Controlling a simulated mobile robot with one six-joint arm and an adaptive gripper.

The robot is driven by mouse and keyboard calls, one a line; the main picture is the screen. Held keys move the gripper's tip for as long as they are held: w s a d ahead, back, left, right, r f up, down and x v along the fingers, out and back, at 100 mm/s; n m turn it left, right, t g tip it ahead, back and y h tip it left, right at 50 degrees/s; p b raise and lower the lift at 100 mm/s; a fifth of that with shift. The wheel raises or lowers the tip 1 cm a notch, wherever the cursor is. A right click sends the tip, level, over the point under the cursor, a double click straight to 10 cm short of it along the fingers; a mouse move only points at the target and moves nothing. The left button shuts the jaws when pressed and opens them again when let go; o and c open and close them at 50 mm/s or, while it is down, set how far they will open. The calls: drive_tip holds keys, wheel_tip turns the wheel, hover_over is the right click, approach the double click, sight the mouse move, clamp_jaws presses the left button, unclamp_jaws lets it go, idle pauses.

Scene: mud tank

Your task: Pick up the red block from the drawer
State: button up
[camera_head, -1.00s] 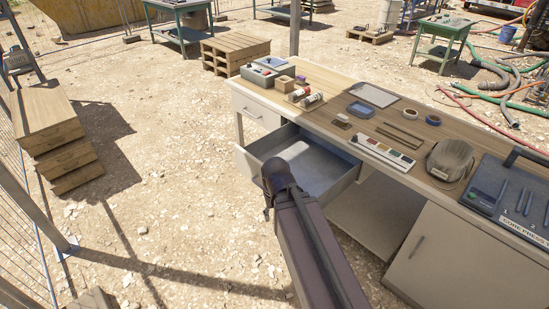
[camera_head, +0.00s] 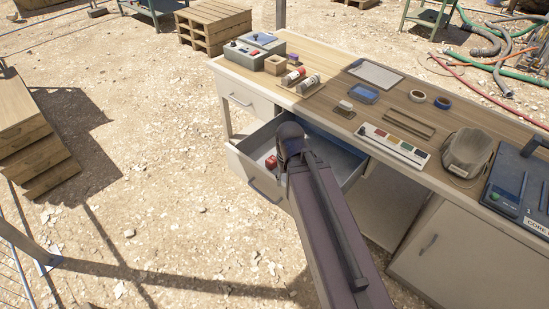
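The red block (camera_head: 271,162) lies in the left part of the open drawer (camera_head: 247,170) of the workbench. It is small and sits just left of the dark end of my arm. My arm reaches from the bottom of the view up over the drawer and covers its middle. My gripper's fingers are hidden behind the arm's end, so I cannot tell whether they are open or shut, or how close they are to the block.
Wooden pallets (camera_head: 213,25) stand behind. Open gravel lies to the left.

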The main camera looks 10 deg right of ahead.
drive_tip(key=shift+w+d, duration=0.15)
drive_tip(key=shift+d, duration=0.1)
drive_tip(key=shift+o, duration=0.2)
drive_tip(key=o, duration=0.4)
drive_tip(key=shift+w, duration=0.1)
drive_tip(key=shift+o, duration=0.8)
drive_tip(key=shift+w+f, duration=0.1)
drive_tip(key=shift+w, duration=0.15)
drive_tip(key=w+f+n+b, duration=0.3)
drive_tip(key=w+f+b, duration=0.2)
drive_tip(key=w, duration=0.9)
drive_tip(key=w+d+f+n+b, duration=0.1)
drive_tip(key=w+f+n+b, duration=0.3)
drive_tip(key=w, duration=1)
drive_tip(key=shift+w+f+b, duration=0.25)
drive_tip(key=shift+f+b, duration=0.45)
drive_tip(key=shift+b, duration=0.15)
drive_tip(key=shift+f, duration=0.15)
